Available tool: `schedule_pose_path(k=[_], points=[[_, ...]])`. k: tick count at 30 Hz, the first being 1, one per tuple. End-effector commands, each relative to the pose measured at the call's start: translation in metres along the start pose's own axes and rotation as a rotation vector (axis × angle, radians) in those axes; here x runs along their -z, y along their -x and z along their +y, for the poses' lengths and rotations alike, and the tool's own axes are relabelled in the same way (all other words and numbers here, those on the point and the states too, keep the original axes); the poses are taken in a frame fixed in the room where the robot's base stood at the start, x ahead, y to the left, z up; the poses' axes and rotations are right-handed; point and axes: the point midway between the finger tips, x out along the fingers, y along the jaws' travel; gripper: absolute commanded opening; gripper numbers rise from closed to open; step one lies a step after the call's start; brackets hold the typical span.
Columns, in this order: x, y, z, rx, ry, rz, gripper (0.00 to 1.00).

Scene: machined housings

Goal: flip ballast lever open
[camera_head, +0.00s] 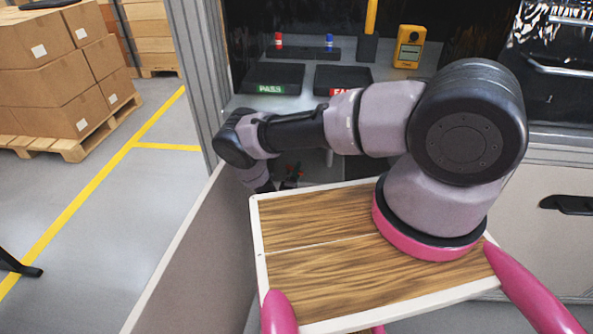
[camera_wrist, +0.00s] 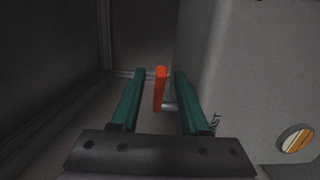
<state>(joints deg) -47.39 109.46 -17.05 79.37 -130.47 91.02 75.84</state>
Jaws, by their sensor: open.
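In the wrist view an orange-red lever (camera_wrist: 160,88) stands upright between the two green fingers of my gripper (camera_wrist: 159,92). The fingers are apart, one on each side of the lever, with a visible gap on both sides. I cannot tell whether either finger touches it. A pale metal piece shows behind and below the lever. In the head view my gripper is mostly hidden below my arm. A small orange-red spot (camera_head: 291,180) shows there beside the arm, too small to make out.
A grey panel with partly visible lettering (camera_wrist: 214,122) and a round yellow-and-white disc (camera_wrist: 296,139) stands right of the gripper. In the head view, black PASS (camera_head: 273,78) and FAIL (camera_head: 342,78) trays lie on the grey worktop behind the arm. A yellow device (camera_head: 409,46) stands there too.

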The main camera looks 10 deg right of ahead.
Motion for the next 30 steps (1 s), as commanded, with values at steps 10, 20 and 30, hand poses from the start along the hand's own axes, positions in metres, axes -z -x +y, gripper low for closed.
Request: schedule_pose_path(k=[10, 20, 30], points=[[0.0000, 0.0001, 0.0000, 0.000, 0.001, 0.000, 0.00], [0.0002, 0.0002, -0.0002, 0.001, 0.001, 0.000, 0.00], [0.0004, 0.0005, -0.0003, 0.001, 0.001, 0.000, 0.00]])
